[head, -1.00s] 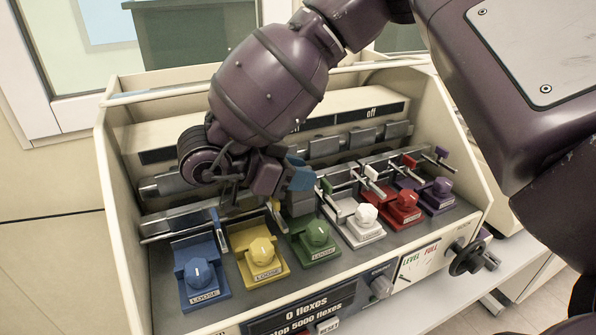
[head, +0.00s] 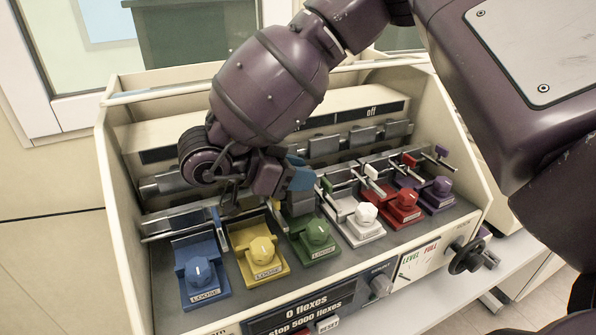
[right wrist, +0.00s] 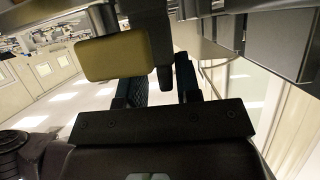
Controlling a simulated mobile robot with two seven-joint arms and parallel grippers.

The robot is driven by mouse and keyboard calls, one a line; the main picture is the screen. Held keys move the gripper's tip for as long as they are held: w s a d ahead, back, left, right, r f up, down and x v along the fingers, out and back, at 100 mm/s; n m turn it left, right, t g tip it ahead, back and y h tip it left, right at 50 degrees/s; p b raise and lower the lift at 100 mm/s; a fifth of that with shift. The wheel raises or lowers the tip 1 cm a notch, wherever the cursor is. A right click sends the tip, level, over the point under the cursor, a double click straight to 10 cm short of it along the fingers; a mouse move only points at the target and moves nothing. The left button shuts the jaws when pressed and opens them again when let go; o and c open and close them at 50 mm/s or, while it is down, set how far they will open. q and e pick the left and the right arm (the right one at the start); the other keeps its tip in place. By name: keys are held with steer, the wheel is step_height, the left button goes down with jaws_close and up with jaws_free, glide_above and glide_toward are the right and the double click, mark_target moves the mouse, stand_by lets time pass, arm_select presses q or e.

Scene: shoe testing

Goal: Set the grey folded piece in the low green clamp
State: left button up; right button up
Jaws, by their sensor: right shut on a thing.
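The low green clamp (head: 316,236), with a green knob and a label reading LOOSE, stands in the front row of the machine. My right gripper (head: 300,177), with blue fingertips, is just above and behind it. It is shut on the grey folded piece (head: 299,204), of which only a small part shows below the fingertips. The fingers hide the rest, and I cannot tell whether the piece touches the clamp. In the right wrist view the dark fingers (right wrist: 160,90) show close to the machine's metal parts. My left gripper is not in view.
Low yellow (head: 263,252) and blue (head: 200,272) clamps stand left of the green one; white (head: 366,217), red (head: 405,203) and purple (head: 441,190) ones stand right. Metal bars and upper clamps run close behind. Cream side walls (head: 120,215) enclose the row.

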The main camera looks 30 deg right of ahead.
steer(key=shift+f+b, duration=0.4)
steer(key=shift+f, duration=0.55)
steer(key=shift+r, duration=0.2)
steer(key=shift+r+p, duration=0.6)
steer(key=shift+p, duration=0.1)
steer(key=shift+p, duration=0.3)
stand_by(1.3)
steer(key=shift+f+b, duration=0.5)
steer(key=shift+f, duration=0.3)
steer(key=o, duration=1)
